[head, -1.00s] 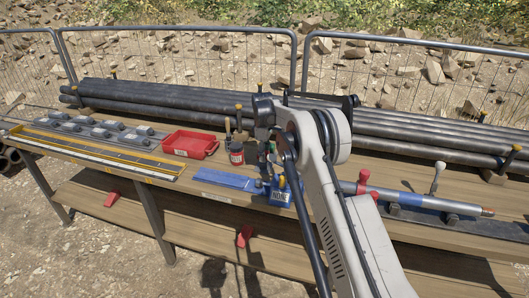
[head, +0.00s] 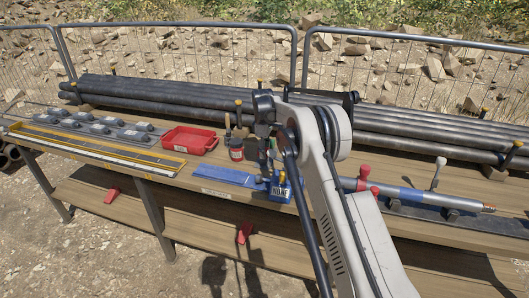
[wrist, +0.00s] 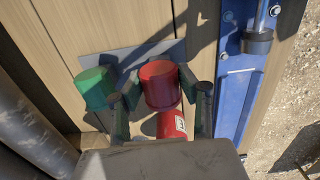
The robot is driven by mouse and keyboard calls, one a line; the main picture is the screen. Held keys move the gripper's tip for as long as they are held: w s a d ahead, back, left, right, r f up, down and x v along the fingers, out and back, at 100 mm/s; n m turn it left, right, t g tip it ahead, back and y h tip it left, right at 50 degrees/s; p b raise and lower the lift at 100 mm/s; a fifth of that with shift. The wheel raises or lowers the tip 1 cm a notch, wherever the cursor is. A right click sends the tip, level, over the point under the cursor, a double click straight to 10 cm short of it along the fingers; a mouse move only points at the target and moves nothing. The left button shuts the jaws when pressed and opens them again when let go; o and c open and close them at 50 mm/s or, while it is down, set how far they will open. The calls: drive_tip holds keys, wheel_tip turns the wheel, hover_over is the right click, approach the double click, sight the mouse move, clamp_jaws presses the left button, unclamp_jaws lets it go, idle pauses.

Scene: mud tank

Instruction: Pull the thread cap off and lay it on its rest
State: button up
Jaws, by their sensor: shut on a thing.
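In the wrist view a red cylindrical cap (wrist: 158,85) sits between the two fingers of my gripper (wrist: 162,100), which is shut on it. A green cap (wrist: 95,88) stands just left of the left finger, beside a thin grey plate (wrist: 128,56) on the bench. Another red cylinder with a white label (wrist: 172,124) shows just below the held cap, partly hidden by my gripper. In the head view my gripper (head: 268,160) hangs over the bench, small and partly covered by my arm, and the held cap cannot be made out.
A red pot (head: 236,150), red tray (head: 190,140) and long pipes (head: 180,100) stand behind and left. A clamped pipe with a blue band (head: 413,196) lies to the right.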

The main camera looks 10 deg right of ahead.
drive_tip(key=shift+f+b, duration=0.5)
idle(0.4)
drive_tip(key=o, duration=1)
